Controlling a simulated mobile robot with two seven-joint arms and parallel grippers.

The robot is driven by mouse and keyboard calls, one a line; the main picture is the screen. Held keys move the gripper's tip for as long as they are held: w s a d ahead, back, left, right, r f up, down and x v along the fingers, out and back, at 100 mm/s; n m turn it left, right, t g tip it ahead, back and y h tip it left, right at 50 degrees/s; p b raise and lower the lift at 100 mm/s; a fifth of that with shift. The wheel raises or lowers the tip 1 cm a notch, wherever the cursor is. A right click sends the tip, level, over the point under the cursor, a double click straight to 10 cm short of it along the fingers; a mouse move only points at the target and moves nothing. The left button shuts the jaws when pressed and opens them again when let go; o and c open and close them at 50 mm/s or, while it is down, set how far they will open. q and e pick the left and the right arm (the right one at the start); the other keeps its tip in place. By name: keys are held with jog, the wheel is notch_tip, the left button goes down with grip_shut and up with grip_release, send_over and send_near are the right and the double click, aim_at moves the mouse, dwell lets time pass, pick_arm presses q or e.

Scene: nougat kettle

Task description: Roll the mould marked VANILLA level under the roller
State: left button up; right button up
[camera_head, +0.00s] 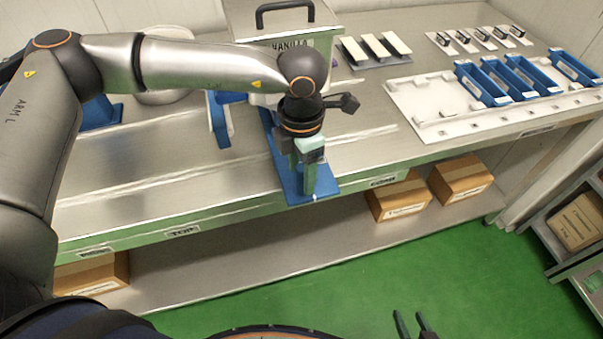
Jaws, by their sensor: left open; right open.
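A grey-green box-like piece with a black handle on top (262,25) stands at the back of the bench. Its label, reading VANILLA, is partly hidden by my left arm. A blue flat piece (292,190) lies below it, reaching the bench's front edge. My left gripper (309,188) points down over this blue piece and is open; whether it touches anything I cannot tell. Several blue open moulds (522,76) stand on a white tray at the right; no markings on them are readable. My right gripper (416,322) is open and empty, low over the floor. I cannot identify a roller.
The white tray (430,125) fills the bench's right front. Cream-topped bars (375,48) and a row of small pieces (478,40) lie behind. Another blue piece (219,122) stands left of my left gripper. The bench's left front is bare. Cartons (398,197) sit on the shelf below.

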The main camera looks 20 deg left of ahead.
pick_arm(q)
jog(key=shift+f, duration=1.15)
grip_shut()
dwell(0.6)
